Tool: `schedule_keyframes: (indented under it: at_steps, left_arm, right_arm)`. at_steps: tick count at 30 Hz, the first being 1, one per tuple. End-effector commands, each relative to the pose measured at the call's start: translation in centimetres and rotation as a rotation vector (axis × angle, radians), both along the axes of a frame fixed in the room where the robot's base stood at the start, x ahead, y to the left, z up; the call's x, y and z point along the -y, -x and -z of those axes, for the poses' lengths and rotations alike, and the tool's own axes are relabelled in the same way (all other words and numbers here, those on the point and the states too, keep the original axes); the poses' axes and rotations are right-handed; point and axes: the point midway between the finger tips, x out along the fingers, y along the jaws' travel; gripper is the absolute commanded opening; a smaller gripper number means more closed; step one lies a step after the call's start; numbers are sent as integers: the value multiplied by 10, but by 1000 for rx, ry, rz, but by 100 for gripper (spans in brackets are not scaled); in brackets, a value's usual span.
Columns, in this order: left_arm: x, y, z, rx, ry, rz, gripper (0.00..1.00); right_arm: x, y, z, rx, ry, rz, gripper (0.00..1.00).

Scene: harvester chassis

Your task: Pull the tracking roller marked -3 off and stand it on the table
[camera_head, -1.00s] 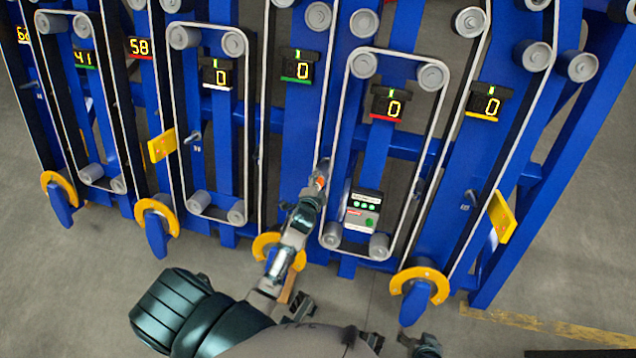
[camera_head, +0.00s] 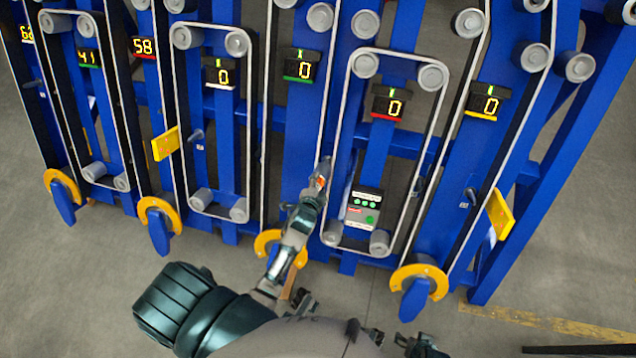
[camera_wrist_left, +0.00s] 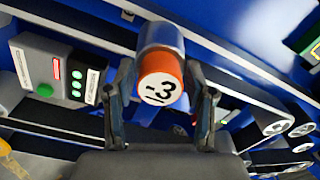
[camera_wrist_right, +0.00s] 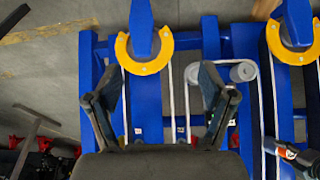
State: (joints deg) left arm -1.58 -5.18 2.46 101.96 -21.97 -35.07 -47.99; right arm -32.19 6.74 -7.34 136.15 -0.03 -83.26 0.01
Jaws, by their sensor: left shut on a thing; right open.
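The tracking roller marked -3 (camera_wrist_left: 161,82) has an orange rim, a white face and a grey-blue body. In the left wrist view it points at the camera from the blue chassis. My left gripper (camera_wrist_left: 162,100) is shut on it, one finger on each side. In the head view my left gripper (camera_head: 316,190) is at the chassis between two belt loops, with a bit of orange at its tip. My right gripper (camera_wrist_right: 163,80) is open and empty, facing the lower chassis. I cannot make out the table in any view.
A control box with green buttons (camera_head: 363,209) is just right of my left gripper. Belts, grey rollers and number displays (camera_head: 304,65) cover the blue chassis. Yellow rings (camera_head: 418,279) line its lower edge. Bare floor (camera_head: 75,290) lies in front.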

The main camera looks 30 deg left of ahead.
Motion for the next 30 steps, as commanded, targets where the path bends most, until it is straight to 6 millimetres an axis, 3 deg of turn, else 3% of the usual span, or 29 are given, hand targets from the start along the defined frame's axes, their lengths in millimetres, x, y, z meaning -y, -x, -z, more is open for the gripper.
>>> schedule_keyframes:
  at_steps: [30]
  left_arm:
    - [5,16,-13,5,0,2,7]
  right_arm:
    - [1,5,43,-61,12,0,82]
